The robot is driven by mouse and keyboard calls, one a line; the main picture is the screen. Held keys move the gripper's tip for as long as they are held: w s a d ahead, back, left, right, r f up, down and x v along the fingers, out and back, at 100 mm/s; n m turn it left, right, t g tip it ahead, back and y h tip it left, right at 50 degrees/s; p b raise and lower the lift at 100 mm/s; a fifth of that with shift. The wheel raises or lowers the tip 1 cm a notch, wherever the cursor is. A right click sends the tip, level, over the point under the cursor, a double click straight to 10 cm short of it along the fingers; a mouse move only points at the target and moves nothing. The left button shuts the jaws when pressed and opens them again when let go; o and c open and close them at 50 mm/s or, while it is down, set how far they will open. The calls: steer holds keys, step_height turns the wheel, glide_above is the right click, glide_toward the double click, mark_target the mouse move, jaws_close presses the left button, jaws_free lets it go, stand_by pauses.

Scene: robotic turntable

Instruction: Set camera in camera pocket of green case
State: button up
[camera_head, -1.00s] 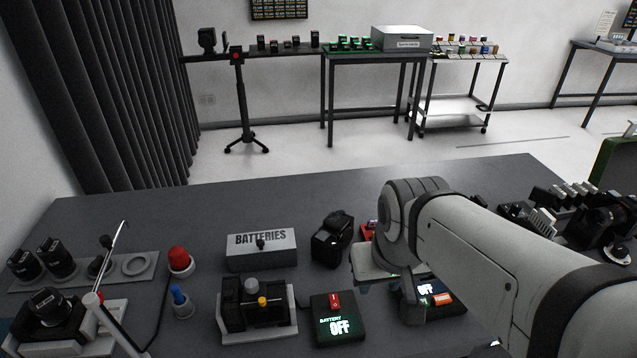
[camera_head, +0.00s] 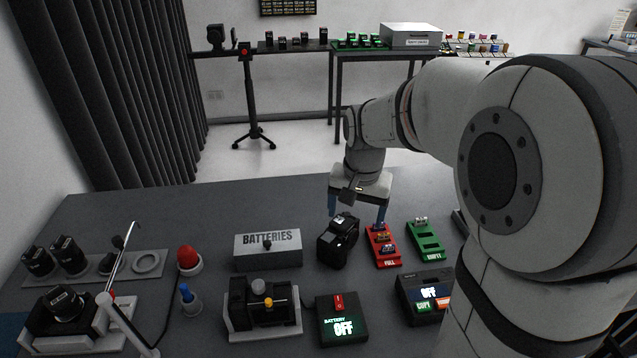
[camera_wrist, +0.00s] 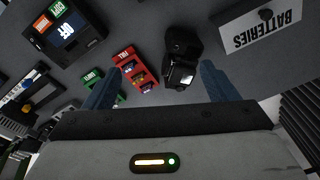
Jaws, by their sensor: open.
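The black camera (camera_head: 338,241) stands on the dark table beside the red tray. My gripper (camera_head: 357,212) is above the table, just behind the camera and the red tray, with its two blue fingers spread and nothing between them. In the wrist view the camera (camera_wrist: 182,60) appears beyond the fingertips, nearer the right finger. My gripper (camera_wrist: 158,82) is open there too. The green case is not clearly in view now; my arm covers the right of the head view.
A red tray marked FULL (camera_head: 383,246) and a green tray marked EMPTY (camera_head: 424,240) are right of the camera. A grey BATTERIES box (camera_head: 267,250) is to the left. Lit OFF units (camera_head: 342,319) stand in front. The table behind the BATTERIES box is clear.

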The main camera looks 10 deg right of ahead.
mark_target(339, 224)
steer(key=w+f+m, duration=0.1)
steer(key=w+f, duration=0.1)
steer(key=w, duration=0.2)
steer(key=w+f+m+p, duration=0.1)
steer(key=w+f, duration=0.1)
steer(key=w, duration=0.1)
steer(key=w+f+m+g, duration=0.1)
steer(key=w+f, duration=0.1)
steer(key=w, duration=0.2)
steer(key=shift+w+a+f+m, duration=0.1)
steer(key=shift+w+f+m, duration=0.25)
steer(key=shift+f+m, duration=0.05)
steer(key=f+p, duration=0.1)
steer(key=f, duration=0.4)
steer(key=f+p, duration=0.1)
steer(key=f, duration=0.1)
steer(key=shift+w+a+f+p, duration=0.2)
steer(key=shift+a+f+p, duration=0.05)
steer(key=shift+f+p, duration=0.15)
jaws_close()
